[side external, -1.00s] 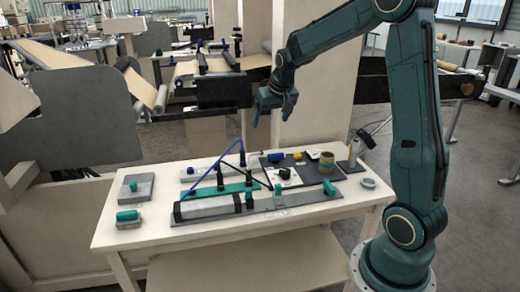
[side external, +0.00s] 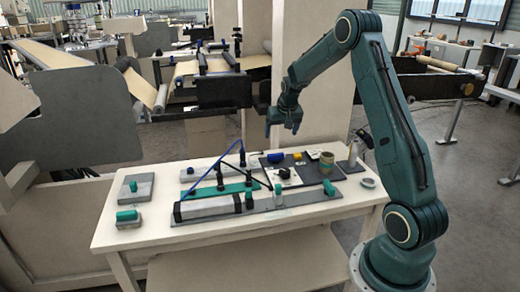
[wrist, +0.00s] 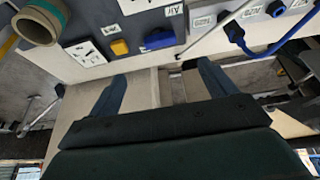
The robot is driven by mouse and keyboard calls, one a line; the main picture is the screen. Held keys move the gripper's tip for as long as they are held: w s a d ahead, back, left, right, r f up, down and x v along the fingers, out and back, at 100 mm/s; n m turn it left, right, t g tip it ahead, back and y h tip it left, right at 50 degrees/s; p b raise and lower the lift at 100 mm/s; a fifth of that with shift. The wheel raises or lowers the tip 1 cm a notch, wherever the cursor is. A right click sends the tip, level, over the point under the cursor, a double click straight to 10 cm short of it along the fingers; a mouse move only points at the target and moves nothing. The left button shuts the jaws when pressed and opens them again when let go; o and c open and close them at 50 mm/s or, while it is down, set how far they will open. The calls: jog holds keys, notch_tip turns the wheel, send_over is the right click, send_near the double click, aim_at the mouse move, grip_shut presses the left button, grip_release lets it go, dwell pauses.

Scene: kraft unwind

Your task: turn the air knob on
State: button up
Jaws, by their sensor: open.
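A black knob (side external: 284,173) sits on a white plate on the dark panel (side external: 318,173) at the table's right part; I take it for the air knob. In the wrist view a label reading AIR (wrist: 88,18) lies on the panel, and a white plate (wrist: 140,4) is cut off by the top edge, its knob not shown. My gripper (side external: 282,129) is open and empty, pointing down in the air above and behind the panel. Its two fingers are spread apart in the wrist view (wrist: 160,72), with nothing between them.
On the panel are a blue block (side external: 276,157), a yellow block (side external: 298,156) and a tan roll (side external: 326,162). Left of it are black fittings with blue hoses (side external: 231,152). A grey cylinder (side external: 208,207) lies in front. The table's front edge is clear.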

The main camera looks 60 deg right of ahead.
aim_at(276, 154)
jog(key=shift+x, duration=6.65)
jog(key=c, duration=1)
